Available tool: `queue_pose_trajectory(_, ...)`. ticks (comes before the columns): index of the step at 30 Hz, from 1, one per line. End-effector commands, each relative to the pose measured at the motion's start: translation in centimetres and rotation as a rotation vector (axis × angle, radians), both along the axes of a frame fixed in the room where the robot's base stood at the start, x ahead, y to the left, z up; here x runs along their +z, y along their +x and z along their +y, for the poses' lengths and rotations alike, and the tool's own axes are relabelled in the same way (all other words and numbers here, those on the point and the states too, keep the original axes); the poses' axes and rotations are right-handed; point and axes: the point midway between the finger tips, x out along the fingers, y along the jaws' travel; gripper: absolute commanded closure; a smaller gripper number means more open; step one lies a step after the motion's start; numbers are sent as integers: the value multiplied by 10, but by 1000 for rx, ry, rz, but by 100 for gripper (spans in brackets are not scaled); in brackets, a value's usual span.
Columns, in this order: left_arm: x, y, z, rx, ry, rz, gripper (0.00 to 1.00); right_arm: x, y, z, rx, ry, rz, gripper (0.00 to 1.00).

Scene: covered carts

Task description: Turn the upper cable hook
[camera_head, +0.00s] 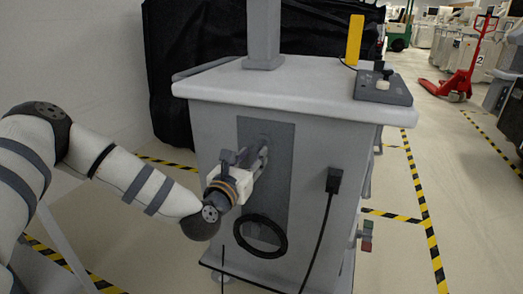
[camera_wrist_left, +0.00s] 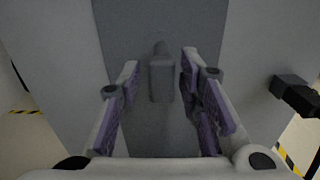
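The upper cable hook (camera_wrist_left: 161,78) is a small grey upright piece on the dark grey panel (camera_head: 278,190) of the cart's side. In the left wrist view it stands between the two purple-padded fingers of my left gripper (camera_wrist_left: 160,68), with a gap on each side. The gripper is open. In the head view my left gripper (camera_head: 262,155) reaches the upper part of the panel and mostly hides the hook. My right gripper is in neither view.
A black cable coil (camera_head: 260,236) hangs low on the panel. A black plug (camera_head: 334,180) with a cord is to its right, also seen in the wrist view (camera_wrist_left: 296,94). The cart top (camera_head: 300,85) overhangs above. A red pallet jack (camera_head: 462,75) stands far right.

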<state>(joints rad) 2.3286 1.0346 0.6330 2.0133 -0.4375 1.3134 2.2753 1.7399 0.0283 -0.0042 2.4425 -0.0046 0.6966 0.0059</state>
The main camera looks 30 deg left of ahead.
Motion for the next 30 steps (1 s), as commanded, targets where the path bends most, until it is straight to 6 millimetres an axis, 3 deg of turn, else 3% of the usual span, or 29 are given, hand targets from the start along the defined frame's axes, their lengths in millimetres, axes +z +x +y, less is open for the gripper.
queue_pose_trajectory(6, -1, 40, 9, -1, 2, 3, 67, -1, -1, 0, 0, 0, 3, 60)
queue_pose_trajectory(17, -1, 49, 11, -1, 1, 3, 67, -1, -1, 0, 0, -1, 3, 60)
queue_pose_trajectory(21, -1, 49, 11, -1, 1, 3, 99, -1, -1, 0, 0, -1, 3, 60)
queue_pose_trajectory(30, -1, 48, 11, -1, 13, 6, 100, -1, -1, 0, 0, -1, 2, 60)
